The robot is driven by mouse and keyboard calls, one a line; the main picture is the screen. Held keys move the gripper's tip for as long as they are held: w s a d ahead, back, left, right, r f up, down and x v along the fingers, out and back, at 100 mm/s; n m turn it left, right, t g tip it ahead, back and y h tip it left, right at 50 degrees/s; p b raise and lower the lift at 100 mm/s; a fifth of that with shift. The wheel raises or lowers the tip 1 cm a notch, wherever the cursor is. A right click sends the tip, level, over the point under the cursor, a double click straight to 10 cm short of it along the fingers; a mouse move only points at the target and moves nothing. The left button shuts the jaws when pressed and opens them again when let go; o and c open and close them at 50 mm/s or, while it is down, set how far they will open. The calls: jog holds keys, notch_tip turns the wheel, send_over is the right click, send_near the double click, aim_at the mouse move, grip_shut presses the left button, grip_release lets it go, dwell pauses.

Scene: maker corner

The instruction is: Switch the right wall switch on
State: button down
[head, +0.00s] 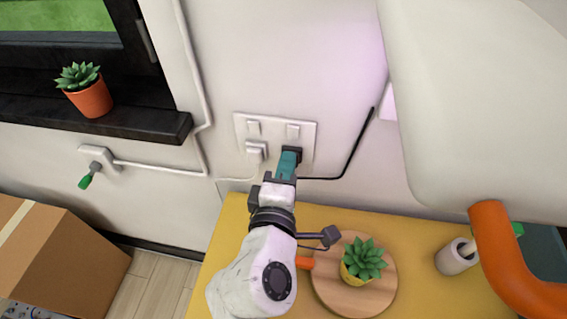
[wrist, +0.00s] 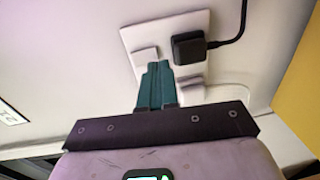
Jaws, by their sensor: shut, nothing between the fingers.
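A white wall plate (head: 272,119) carries two switches above two sockets. The right wall switch (head: 292,130) is a small white rocker; it also shows in the wrist view (wrist: 145,56), just beside the fingertips. I cannot tell whether it is on or off. The left wall switch (head: 253,127) shows in the head view and is hidden behind the fingers in the wrist view. My gripper (head: 289,156) has teal fingers, shut and empty, pointing at the plate below the right switch. In the wrist view the fingertips (wrist: 158,66) overlap the plate; contact is unclear.
A black plug (wrist: 188,47) with a cord sits in the right socket, close by the fingers. A white plug (head: 256,150) fills the left socket. Below stands a yellow table (head: 233,222) with a potted succulent (head: 362,262) on a round board (head: 330,286).

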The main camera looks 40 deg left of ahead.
jog(key=f+b+v, duration=0.1)
jog(key=f+v, duration=0.1)
jog(key=v, duration=0.8)
jog(key=shift+b, duration=0.35)
jog(key=shift+s+d, duration=0.1)
